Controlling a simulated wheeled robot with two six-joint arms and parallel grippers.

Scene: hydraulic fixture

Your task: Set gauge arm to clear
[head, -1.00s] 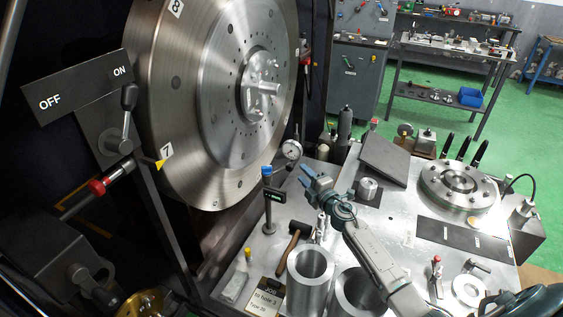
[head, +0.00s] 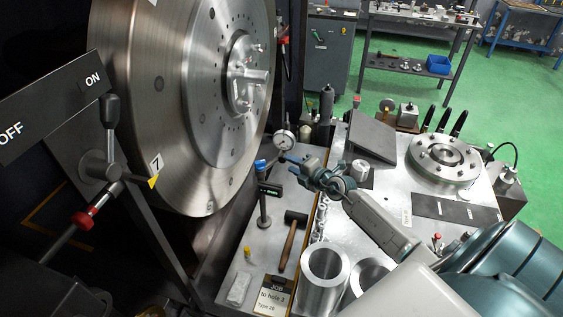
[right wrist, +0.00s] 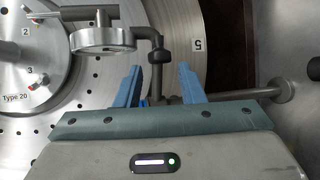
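The dial gauge (head: 284,139) has a round white face and stands in front of the big steel disc. In the right wrist view the gauge (right wrist: 103,38) shows from its edge, on a bent dark gauge arm (right wrist: 157,70). My right gripper (head: 287,164) is just below and beside the gauge. Its blue fingers (right wrist: 158,86) are apart, with the rod of the gauge arm between them; I see gaps on both sides of it. A post (head: 264,208) with a blue top and a small dark sign stands left of the gripper. My left gripper is not in view.
The large disc (head: 160,90) fills the left, beside an ON/OFF plate (head: 60,105) with a lever (head: 110,130).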

